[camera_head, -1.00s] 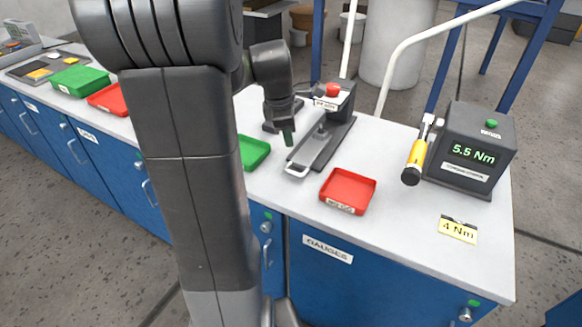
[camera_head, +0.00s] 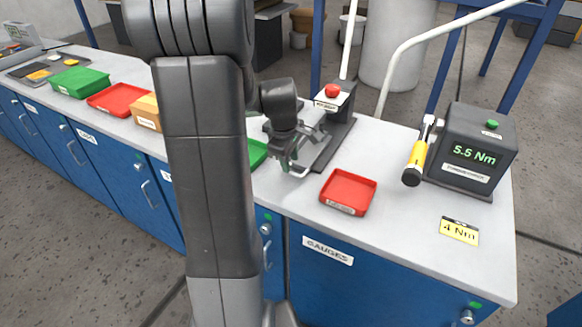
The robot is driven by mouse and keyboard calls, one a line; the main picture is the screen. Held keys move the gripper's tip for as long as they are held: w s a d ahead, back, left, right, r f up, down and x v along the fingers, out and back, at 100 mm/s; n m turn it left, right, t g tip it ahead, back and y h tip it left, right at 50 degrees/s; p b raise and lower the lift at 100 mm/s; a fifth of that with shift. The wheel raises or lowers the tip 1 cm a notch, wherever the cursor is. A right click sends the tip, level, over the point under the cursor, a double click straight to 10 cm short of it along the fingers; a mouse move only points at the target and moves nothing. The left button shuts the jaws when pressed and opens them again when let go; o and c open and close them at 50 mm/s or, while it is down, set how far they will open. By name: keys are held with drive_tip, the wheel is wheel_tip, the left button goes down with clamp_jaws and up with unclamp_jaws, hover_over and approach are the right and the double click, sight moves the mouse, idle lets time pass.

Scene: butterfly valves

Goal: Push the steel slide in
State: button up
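The steel slide is a flat light plate with a loop handle (camera_head: 299,173) at its front end, lying in a dark fixture (camera_head: 338,133) on the bench. A box with a red button (camera_head: 333,91) stands at the fixture's rear. My gripper (camera_head: 290,162) is low over the slide's front part, close to the handle, and hides much of the plate.
A red tray (camera_head: 348,193) stands to the right of the handle, and a green tray (camera_head: 257,152) to the left, partly behind my arm. A torque tester (camera_head: 470,150) with a yellow-handled wrench (camera_head: 416,160) stands at the right. The bench's front right is mostly clear.

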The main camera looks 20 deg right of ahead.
sight(291, 174)
drive_tip(key=shift+w+d+f, duration=0.15)
drive_tip(key=shift+f, duration=0.8)
drive_tip(key=shift+w+d+f, duration=0.1)
drive_tip(key=shift+d+f, duration=0.05)
drive_tip(key=shift+f, duration=0.8)
drive_tip(key=shift+c, duration=0.2)
clamp_jaws()
